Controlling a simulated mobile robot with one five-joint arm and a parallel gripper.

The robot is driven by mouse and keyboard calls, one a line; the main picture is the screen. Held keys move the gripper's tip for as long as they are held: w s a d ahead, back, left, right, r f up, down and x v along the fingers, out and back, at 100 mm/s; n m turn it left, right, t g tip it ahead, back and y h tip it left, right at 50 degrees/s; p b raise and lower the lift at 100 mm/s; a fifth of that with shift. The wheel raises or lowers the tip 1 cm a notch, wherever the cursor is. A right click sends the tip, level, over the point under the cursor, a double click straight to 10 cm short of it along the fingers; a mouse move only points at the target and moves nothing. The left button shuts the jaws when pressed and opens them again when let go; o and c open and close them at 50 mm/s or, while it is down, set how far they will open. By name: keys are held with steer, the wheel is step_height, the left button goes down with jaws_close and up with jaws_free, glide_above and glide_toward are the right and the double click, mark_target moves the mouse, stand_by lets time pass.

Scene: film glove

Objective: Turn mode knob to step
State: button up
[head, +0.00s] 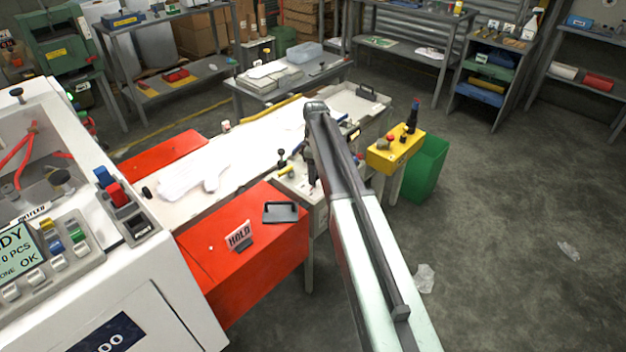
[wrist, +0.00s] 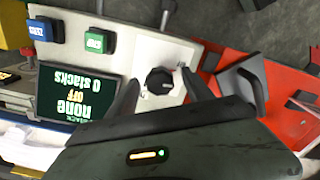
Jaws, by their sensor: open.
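The mode knob, a round black knob (wrist: 160,81), stands on a pale control panel (wrist: 140,52) in the wrist view. My gripper (wrist: 159,76) is open, with one dark finger on each side of the knob. I cannot tell whether the fingers touch it. In the head view my gripper (head: 311,178) points down over the panel, and the arm hides the knob.
In the wrist view, a blue button (wrist: 47,29) and a green button (wrist: 99,40) sit on the panel. In the head view, a red table (head: 240,275) with a "HOLD" sign (head: 239,236) is at left. A yellow box (head: 396,148) and green bin (head: 427,165) stand right of the panel.

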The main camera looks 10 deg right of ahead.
steer(key=c, duration=1.2)
steer(key=shift+a, duration=0.25)
jaws_close()
steer(key=shift+d, duration=0.1)
steer(key=shift+d+m, duration=0.1)
steer(key=shift+m, duration=0.4)
steer(key=m, duration=0.4)
steer(key=shift+s+m, duration=0.15)
steer(key=shift+m, duration=0.25)
steer(key=m, duration=0.6)
